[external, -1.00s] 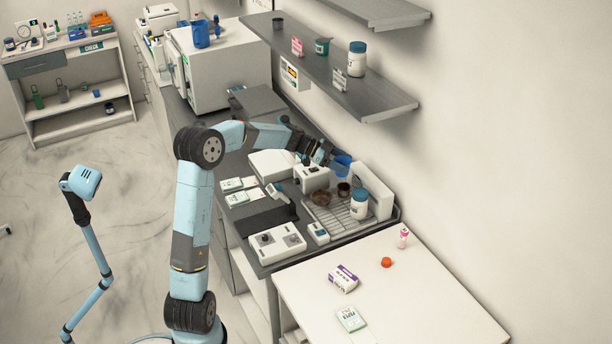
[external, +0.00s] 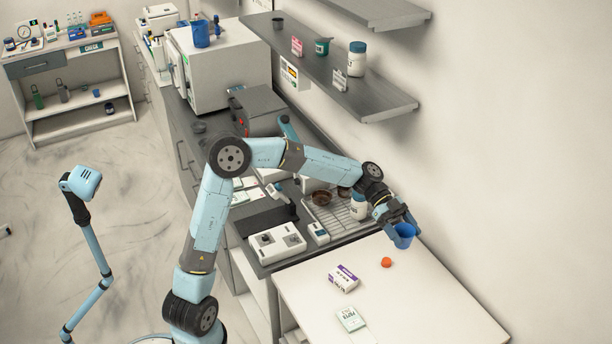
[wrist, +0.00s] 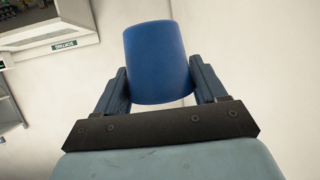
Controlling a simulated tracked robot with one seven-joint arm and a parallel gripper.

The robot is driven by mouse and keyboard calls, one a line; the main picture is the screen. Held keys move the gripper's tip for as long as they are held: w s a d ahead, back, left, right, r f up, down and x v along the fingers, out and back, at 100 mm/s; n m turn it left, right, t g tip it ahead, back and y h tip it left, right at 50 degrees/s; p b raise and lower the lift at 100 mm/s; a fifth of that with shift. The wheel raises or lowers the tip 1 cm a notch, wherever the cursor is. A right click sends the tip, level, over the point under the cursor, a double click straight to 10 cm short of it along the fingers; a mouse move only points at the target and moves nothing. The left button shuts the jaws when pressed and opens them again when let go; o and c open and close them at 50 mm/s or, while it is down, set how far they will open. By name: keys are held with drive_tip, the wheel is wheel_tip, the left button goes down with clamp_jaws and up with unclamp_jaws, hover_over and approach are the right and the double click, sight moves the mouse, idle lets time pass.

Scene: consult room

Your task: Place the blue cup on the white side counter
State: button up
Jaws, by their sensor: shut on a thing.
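The blue cup (external: 404,236) is held in my gripper (external: 396,220) over the back part of the white side counter (external: 420,295). In the external view the cup looks upright, its rim up, and seems to be above the surface; the exact gap cannot be told. The wrist view shows the blue cup (wrist: 158,65) between the two dark fingers of my gripper (wrist: 160,85), which are shut on its sides. The pink-topped item at the counter's back is hidden behind the cup and gripper.
On the white counter are an orange cap (external: 386,262), a purple-and-white box (external: 343,279) and a pale green card pack (external: 350,319). A blue-lidded white jar (external: 358,205) stands on the drying rack left of my gripper. A grey shelf (external: 380,105) hangs above.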

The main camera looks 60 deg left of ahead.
drive_tip(key=s+d+m+g, duration=0.1)
drive_tip(key=s+d, duration=0.1)
drive_tip(key=d, duration=0.3)
wheel_tip(320, 180, down, 10)
drive_tip(key=w+d+f, duration=0.1)
drive_tip(key=w+f, duration=0.2)
drive_tip(key=w, duration=0.1)
drive_tip(key=w+d+f, duration=0.1)
drive_tip(key=w+f, duration=0.2)
drive_tip(key=w, duration=0.1)
drive_tip(key=w+d+f, duration=0.1)
drive_tip(key=w+f, duration=0.2)
drive_tip(key=w, duration=0.1)
drive_tip(key=shift+w+d+f, duration=0.15)
drive_tip(key=shift+d+f, duration=0.15)
drive_tip(key=shift+d, duration=0.1)
drive_tip(key=shift+w+f, duration=0.2)
drive_tip(key=shift+f, duration=0.6)
drive_tip(key=shift+w+f, duration=0.2)
drive_tip(key=shift+f, duration=0.55)
drive_tip(key=shift+d+f, duration=0.1)
drive_tip(key=shift+f, duration=0.3)
drive_tip(key=shift+s+f, duration=0.1)
drive_tip(key=shift+f, duration=0.3)
